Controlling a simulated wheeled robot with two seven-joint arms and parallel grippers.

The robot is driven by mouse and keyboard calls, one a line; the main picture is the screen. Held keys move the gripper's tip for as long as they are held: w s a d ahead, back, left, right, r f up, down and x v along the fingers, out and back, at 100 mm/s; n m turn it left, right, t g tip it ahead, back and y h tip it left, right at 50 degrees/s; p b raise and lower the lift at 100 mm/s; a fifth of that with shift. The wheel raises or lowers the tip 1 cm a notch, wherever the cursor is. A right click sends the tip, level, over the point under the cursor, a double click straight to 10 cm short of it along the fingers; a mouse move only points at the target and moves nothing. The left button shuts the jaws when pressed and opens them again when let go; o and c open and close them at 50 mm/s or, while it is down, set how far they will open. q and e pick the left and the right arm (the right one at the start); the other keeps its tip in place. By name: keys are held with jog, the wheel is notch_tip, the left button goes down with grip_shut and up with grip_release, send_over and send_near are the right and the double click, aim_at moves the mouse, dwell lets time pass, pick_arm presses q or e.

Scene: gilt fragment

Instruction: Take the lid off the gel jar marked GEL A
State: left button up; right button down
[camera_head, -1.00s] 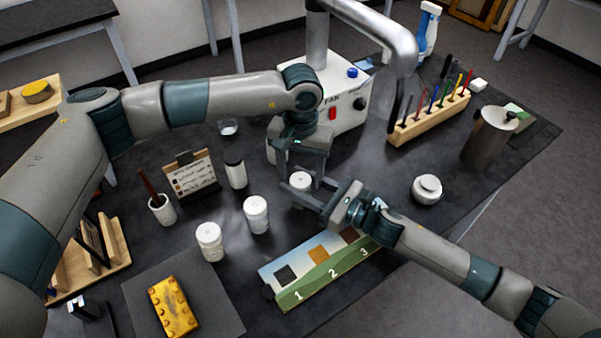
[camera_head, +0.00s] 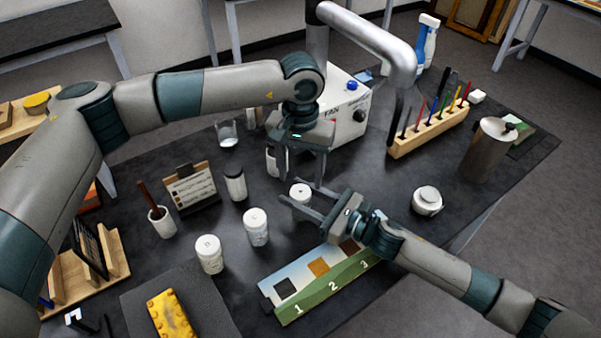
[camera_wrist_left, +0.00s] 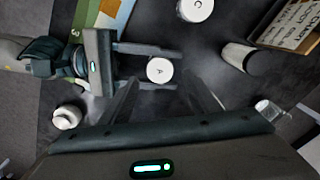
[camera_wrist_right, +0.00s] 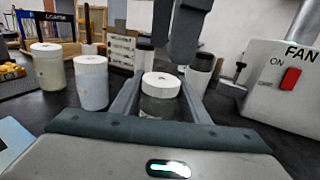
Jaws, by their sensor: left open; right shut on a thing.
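The gel jar (camera_head: 300,194) marked A on its white lid stands upright among the other jars. The letter A on the lid (camera_wrist_left: 160,70) shows in the left wrist view, and the lid sits on the jar. My right gripper (camera_wrist_right: 158,92) is shut on the jar's body, one finger on each side below the lid. My left gripper (camera_head: 305,170) is open and points down above the jar. In the right wrist view its fingers (camera_wrist_right: 185,35) hang above and behind the lid, apart from it.
Two similar white-lidded jars (camera_head: 256,228) (camera_head: 209,254) stand to the left. The numbered strip (camera_head: 325,285) lies in front. The fan box (camera_head: 347,105) stands close behind; a round white pot (camera_head: 427,201) is right.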

aim_at(300, 192)
pick_arm(q)
jog(key=shift+r+m, duration=1.6)
jog(key=shift+r, duration=0.1)
jog(key=shift+f, duration=0.1)
jog(key=shift+f, duration=3.95)
jog(key=shift+c, duration=0.3)
jog(key=c, duration=1)
jog(key=shift+c, duration=0.2)
